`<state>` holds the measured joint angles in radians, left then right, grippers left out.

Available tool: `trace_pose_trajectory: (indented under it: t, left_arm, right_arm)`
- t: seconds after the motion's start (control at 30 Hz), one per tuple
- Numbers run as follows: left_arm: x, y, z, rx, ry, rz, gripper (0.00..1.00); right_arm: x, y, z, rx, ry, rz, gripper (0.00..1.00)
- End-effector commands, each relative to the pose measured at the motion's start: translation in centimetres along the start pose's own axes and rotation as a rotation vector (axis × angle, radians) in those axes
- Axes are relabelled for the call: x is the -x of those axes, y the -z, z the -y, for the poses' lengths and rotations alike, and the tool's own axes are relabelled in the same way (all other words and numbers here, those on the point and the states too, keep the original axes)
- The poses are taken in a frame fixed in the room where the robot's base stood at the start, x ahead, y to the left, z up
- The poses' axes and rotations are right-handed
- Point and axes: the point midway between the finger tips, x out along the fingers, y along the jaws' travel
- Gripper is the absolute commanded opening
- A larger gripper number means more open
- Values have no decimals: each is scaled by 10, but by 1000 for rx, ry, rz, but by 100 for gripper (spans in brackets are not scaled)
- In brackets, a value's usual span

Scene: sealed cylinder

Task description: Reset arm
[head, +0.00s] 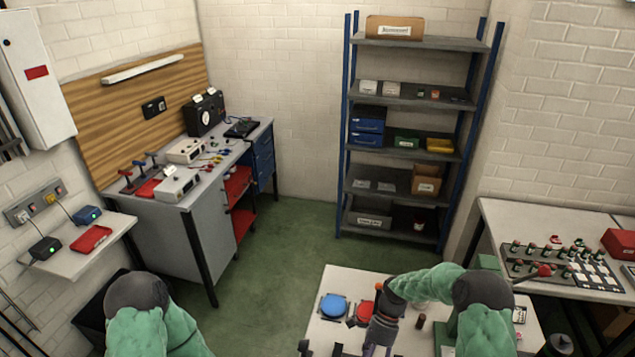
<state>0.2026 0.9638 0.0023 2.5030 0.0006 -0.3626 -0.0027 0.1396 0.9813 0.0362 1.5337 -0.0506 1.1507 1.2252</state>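My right arm comes in from the right in a green sleeve and bends down over the white table (342,279). My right gripper (376,349) points down at the table's front part, cut off by the bottom edge, so its fingertips and anything between them cannot be made out. My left arm shows only as a green-sleeved bend at the bottom left; its gripper is out of view. On the table a blue round piece (333,306) lies left of a red round piece (365,311), which is close to my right gripper. A small dark cylinder (420,321) stands right of the gripper.
A workbench (165,215) with instruments stands along the left wall. A blue-framed shelf rack (410,97) stands at the back. A second table (500,222) at the right holds a rack of small parts (560,262). Green floor (285,250) is clear between them.

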Motion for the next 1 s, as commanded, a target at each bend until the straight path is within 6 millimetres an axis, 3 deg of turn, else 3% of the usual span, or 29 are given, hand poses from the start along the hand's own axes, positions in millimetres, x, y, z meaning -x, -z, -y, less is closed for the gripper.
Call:
trace_pose_trajectory:
  t: [0.03, 0.2, 0.5, 0.7, 0.93, 1.0]
  left_arm:
    - [0, 0, 0, 0, 0, 0, 40]
    - [0, 0, 0, 0, 0, 1, 40]
    - [0, 0, 0, 0, 0, 0, 40]
    - [0, 0, 0, 0, 0, 0, 40]
    - [0, 0, 0, 0, 0, 0, 40]
    - [-12, 1, 4, 0, 0, -1, 40]
  right_arm:
    - [-21, 2, -3, 62, 28, 0, 50]
    - [-81, 6, -10, 289, 144, -36, 50]
    - [-159, -1, -48, 660, 314, -180, 50]
    - [-183, -10, -77, 846, 374, -298, 50]
    - [-193, -20, -108, 999, 403, -417, 50]
    - [-202, -13, -100, 1012, 406, -432, 50]
